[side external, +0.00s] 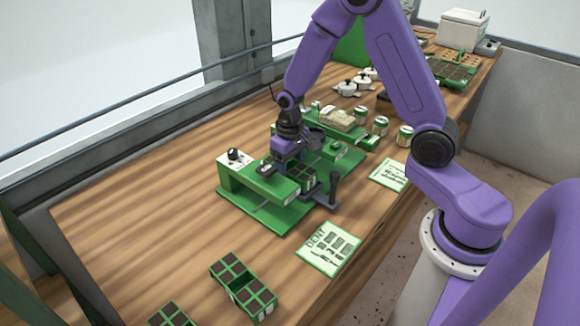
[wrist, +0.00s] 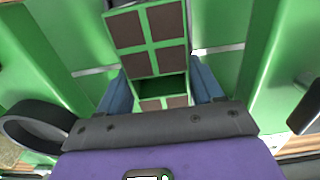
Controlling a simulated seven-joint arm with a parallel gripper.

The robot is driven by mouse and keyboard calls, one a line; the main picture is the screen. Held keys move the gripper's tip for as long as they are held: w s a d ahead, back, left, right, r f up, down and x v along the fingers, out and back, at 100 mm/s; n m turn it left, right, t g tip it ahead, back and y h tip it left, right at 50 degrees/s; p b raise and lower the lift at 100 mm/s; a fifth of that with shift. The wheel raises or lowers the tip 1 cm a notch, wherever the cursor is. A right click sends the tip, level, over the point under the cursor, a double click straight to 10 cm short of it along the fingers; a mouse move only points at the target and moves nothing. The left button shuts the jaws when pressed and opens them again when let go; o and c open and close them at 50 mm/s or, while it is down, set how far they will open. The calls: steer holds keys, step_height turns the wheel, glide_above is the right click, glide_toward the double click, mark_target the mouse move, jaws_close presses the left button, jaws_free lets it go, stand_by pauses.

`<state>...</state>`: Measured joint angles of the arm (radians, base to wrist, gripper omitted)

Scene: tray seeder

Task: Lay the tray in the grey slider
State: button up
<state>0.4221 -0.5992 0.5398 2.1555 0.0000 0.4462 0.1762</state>
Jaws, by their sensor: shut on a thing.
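My gripper (side external: 290,160) is over the green seeder (side external: 268,212). In the wrist view its blue fingers (wrist: 158,88) are shut on a green tray (wrist: 149,46) with brown, soil-filled square cells. The tray also shows in the side view (side external: 306,183), low between the parts of the seeder and partly hidden by the gripper. I cannot tell whether it touches what is below. The grey slider is not clearly made out; thin grey bars (wrist: 95,70) show on both sides of the tray in the wrist view.
A dark lever (side external: 333,188) stands close to the tray's right. Two similar trays (side external: 236,283) (side external: 170,314) lie at the table's front. A printed card (side external: 329,249) lies near the seeder; cans (side external: 380,126) and pots stand behind. The wooden table (side external: 130,225) is clear at left.

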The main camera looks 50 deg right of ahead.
steer(key=o, duration=1.2)
steer(key=shift+o, duration=0.5)
step_height(320, 180, up, 9)
stand_by(0.6)
